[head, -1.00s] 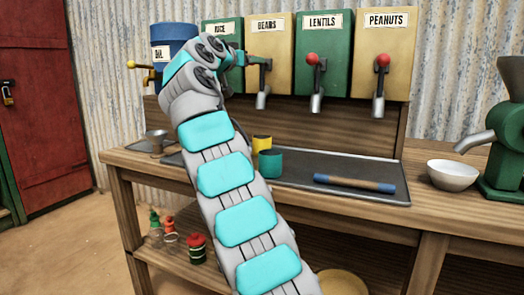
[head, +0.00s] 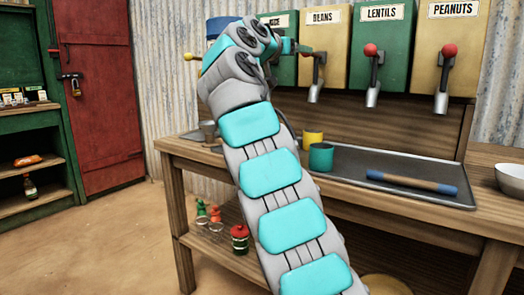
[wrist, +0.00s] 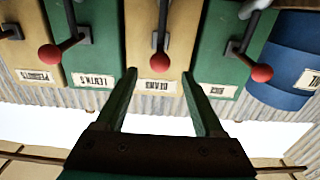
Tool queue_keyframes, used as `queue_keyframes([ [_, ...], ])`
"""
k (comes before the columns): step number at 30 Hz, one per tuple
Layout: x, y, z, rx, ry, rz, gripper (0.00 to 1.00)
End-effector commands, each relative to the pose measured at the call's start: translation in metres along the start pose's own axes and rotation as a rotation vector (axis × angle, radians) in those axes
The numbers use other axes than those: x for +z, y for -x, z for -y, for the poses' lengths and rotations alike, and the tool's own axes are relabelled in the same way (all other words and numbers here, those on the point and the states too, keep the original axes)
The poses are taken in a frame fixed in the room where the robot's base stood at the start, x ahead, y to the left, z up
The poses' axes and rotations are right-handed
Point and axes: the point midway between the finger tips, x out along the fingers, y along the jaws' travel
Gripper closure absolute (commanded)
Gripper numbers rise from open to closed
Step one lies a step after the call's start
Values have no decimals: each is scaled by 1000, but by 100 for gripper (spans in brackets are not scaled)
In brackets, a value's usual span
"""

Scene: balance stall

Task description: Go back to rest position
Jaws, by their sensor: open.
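My gripper (wrist: 160,78) is open and empty in the wrist view, its two dark green fingers apart. That view is upside down, and the fingers reach up in front of the beans dispenser (wrist: 154,55), whose red-knobbed lever shows between them. I cannot tell if they touch anything. In the head view my arm rises from the bottom and bends at the top, level with the dispensers. The gripper is mostly hidden there behind my wrist.
The lentils dispenser (head: 381,60) and peanuts dispenser (head: 447,50) stand along the wooden counter (head: 345,208). A teal cup (head: 321,157), yellow cup (head: 312,138) and rolling pin (head: 412,182) are on it. A green shelf (head: 30,125) and red door (head: 100,110) stand left, with open floor before them.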

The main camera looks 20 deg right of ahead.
Motion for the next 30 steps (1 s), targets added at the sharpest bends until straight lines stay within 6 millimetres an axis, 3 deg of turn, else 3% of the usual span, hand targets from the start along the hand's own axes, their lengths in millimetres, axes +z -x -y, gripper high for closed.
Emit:
queue_keyframes([
  [5, 3, 0, -1, 1, 18, 16, 30],
  [11, 36, 2, -8, 0, 136, 137, 30],
  [20, 126, 24, -46, -34, 332, 421, 30],
  [30, 246, 93, -106, -140, 489, 761, 30],
])
